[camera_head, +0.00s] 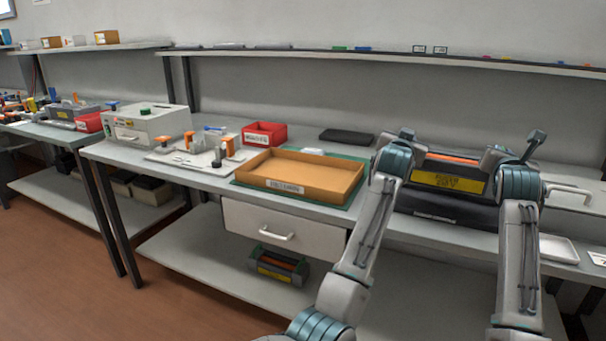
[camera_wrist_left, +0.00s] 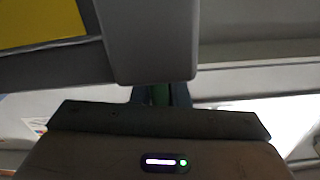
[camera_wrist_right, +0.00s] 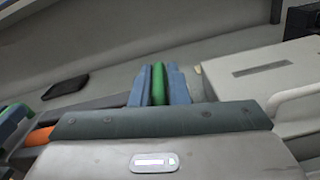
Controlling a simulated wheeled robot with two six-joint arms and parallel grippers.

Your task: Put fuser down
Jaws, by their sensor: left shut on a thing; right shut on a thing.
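The fuser (camera_head: 450,180) is a dark grey unit with a yellow label and an orange strip on top. It is between my two arms at the right of the bench in the head view. My left gripper (camera_wrist_left: 160,95) is shut on a green handle at one end of it; the yellow label shows at the upper left of the left wrist view. My right gripper (camera_wrist_right: 160,85) is shut on the green handle at the other end. The fuser is over a black labelled base (camera_head: 436,216); I cannot tell whether it touches it.
A cardboard-coloured tray (camera_head: 285,186) on a green mat is left of the fuser. A similar unit (camera_head: 278,264) lies on the lower shelf. A white dish (camera_head: 558,248) is at right.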

